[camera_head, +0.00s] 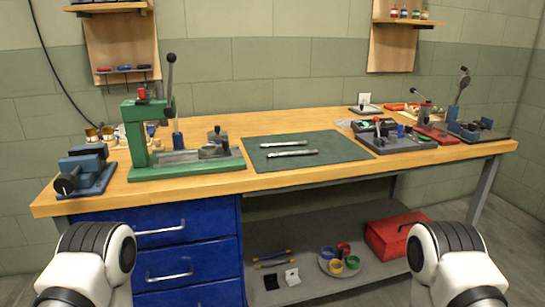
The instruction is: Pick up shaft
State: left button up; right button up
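Two slim silvery metal rods lie on a dark green mat (345,147) in the middle of the wooden workbench. The farther, shorter rod (284,144) lies just behind the nearer, longer rod (293,153). I cannot tell for certain which of them is the shaft. Only white and black links of my arms show, at the bottom left and bottom right, in front of the bench. Neither gripper is in view, and nothing of mine is near the rods.
A green press (150,130) with an upright lever stands left of the mat. A blue vise (84,171) stands at the bench's left end. Fixtures (396,133) and a lever tool (464,105) stand on the right. A red box (394,236) and coloured cups (342,257) rest on the lower shelf.

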aim_at(302, 142)
jog(key=i+l, duration=0.1)
jog(key=i, duration=0.3)
jog(key=i+l, duration=0.1)
jog(key=i, duration=0.35)
jog(key=l+u, duration=0.1)
jog(key=u, duration=0.8)
jog(key=l+u, duration=0.4)
jog(key=k+l+u, duration=0.15)
jog(key=l+u, duration=0.2)
jog(key=k+l+u, duration=0.15)
jog(key=l+u, duration=0.25)
jog(key=k+l+u, duration=0.2)
jog(key=l+u, duration=0.15)
